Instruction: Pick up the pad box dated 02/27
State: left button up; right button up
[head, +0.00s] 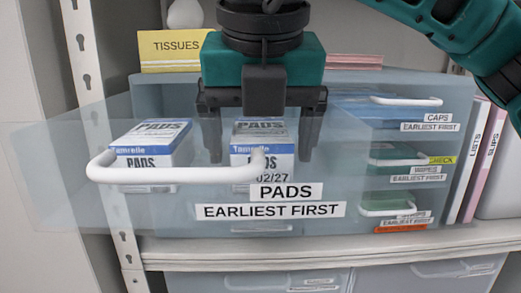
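The pad box dated 02/27 (272,160) is white and blue and stands near the middle of a see-through drawer (190,212) labelled "PADS, EARLIEST FIRST". The drawer's white handle partly covers its front. A second pad box (150,140) stands to its left; I cannot read its date. My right gripper (262,155) points down over the 02/27 box, with its dark fingers spread on either side of it. The fingers are open, and I see no clear contact with the box. My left gripper is out of view.
The drawer is pulled out, its white handle (180,175) in front. At right are smaller closed drawers, labelled caps (400,112) and wipes. A yellow tissues sign (172,47) stands behind. Upright folders (480,165) stand right, on the shelf (300,256).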

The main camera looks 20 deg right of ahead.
jog(key=c, duration=1.1)
